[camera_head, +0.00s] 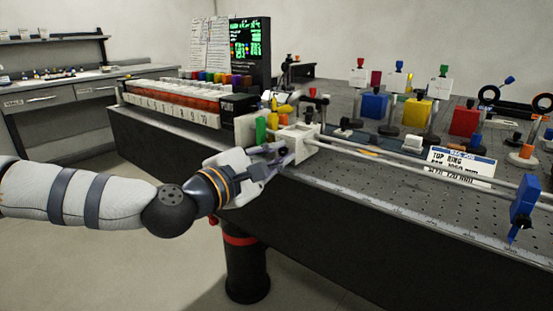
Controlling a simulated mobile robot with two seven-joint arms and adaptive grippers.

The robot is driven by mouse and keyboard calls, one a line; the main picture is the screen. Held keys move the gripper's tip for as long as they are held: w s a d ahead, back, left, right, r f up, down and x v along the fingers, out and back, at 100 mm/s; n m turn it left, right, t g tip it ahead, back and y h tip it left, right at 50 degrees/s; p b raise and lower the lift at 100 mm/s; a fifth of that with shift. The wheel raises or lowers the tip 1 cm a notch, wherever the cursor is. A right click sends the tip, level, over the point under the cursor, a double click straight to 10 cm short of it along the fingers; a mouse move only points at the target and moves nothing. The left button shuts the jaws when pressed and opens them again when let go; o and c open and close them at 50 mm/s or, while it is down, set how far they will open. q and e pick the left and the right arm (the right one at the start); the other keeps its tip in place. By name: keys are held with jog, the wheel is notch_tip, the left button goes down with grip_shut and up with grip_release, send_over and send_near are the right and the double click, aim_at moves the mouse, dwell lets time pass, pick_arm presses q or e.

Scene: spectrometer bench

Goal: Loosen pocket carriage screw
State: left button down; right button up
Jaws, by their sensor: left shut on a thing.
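The white carriage block (301,142) sits at the left end of the long rails along the bench's front edge. My left gripper (279,158) reaches in from the left, with its fingers at the block's front left side. It is shut on a small part there, which looks like the carriage screw. The fingers hide the screw, so its turn cannot be told. My right gripper is out of view.
A perforated bench (400,215) carries yellow and green pieces beside the block and a white label card (461,166) behind the rails. A blue clamp (522,205) stands at the right end of the rails. A numbered rack (172,108) lies at the left. Coloured blocks on posts fill the back right. The floor in front is clear.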

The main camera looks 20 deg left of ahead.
pick_arm(q)
jog(key=shift+n, duration=0.5)
jog(key=c, duration=1.6)
grip_release()
jog(key=shift+s, duration=0.1)
jog(key=v, duration=0.8)
